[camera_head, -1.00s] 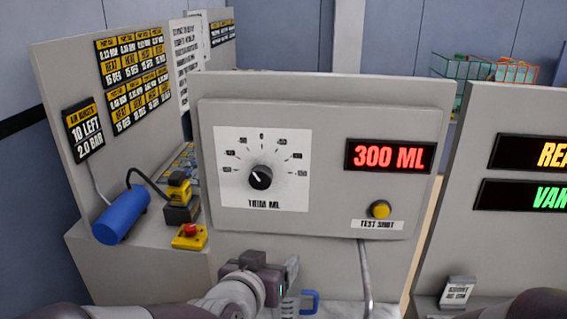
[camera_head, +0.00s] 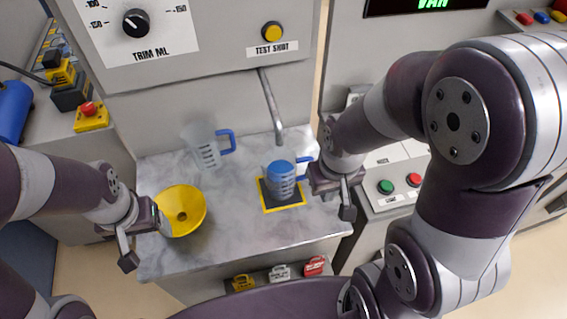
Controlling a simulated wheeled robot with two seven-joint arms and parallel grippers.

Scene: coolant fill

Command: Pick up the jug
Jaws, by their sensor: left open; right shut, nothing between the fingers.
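A clear jug with blue contents (camera_head: 280,182) stands on a black mat with a yellow border (camera_head: 298,203), below the metal spout. Its blue handle points right, toward my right gripper. A second clear jug (camera_head: 205,150), with a blue handle and seemingly empty, stands further back to the left. My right gripper (camera_head: 346,208) is shut and empty, just right of the filled jug's handle; I cannot tell whether they touch. My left gripper (camera_head: 145,240) is open and empty at the table's left edge, beside the yellow funnel.
The yellow funnel (camera_head: 182,211) sits on the marble-like table (camera_head: 235,235). The spout (camera_head: 271,108) hangs above the filled jug. A panel with green and red buttons (camera_head: 400,183) is at the right. Tagged items (camera_head: 280,271) sit below the front edge. The table between funnel and mat is clear.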

